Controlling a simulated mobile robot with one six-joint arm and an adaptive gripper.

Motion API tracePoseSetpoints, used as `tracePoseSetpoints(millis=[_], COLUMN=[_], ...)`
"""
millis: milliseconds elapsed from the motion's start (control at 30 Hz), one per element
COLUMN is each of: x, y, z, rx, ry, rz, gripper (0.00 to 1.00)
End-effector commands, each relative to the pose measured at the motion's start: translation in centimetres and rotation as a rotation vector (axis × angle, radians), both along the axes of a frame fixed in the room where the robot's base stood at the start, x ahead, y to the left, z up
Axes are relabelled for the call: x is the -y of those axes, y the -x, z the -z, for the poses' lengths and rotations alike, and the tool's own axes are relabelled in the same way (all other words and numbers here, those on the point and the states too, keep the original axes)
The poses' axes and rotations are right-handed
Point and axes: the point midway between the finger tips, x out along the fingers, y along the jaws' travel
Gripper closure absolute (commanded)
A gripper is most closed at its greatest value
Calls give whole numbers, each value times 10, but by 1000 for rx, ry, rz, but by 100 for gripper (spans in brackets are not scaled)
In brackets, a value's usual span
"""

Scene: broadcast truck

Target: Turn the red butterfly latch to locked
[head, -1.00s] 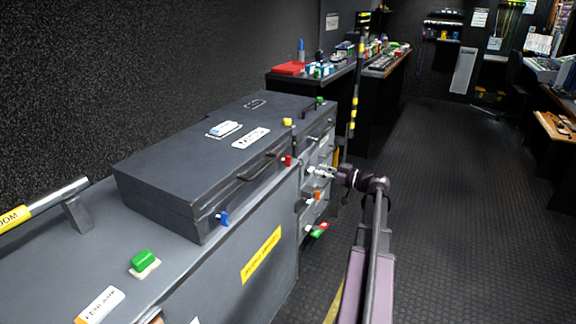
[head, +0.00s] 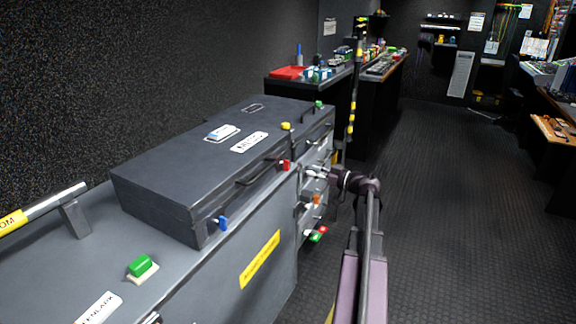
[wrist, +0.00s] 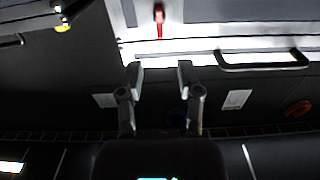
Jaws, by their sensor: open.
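The red butterfly latch (head: 285,165) sits on the front of the dark case, right of the case's handle. It also shows at the top of the wrist view (wrist: 159,14), with a thin red part pointing down. My gripper (head: 312,172) is beside the case front, a little to the right of the red latch in the head view. In the wrist view my gripper (wrist: 160,66) is open, with nothing between its fingers. The latch lies beyond the fingertips, roughly in line with the gap, and is not touched.
The dark case (head: 165,180) lies on a grey cabinet. It has a blue latch (head: 222,223), a yellow latch (head: 286,126) and a dark handle (wrist: 262,62). A green button (head: 141,265) is on the cabinet top. The floor (head: 445,190) to the right is clear.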

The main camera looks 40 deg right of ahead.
Motion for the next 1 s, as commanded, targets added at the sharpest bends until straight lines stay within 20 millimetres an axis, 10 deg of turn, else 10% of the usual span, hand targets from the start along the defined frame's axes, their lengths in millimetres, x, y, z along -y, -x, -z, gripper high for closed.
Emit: tracePoseSetpoints(millis=[600,1000], x=[-33,-39], y=[-81,-97], z=[0,0], rx=[0,0], ry=[0,0], rz=[0,2], gripper=[54,54])
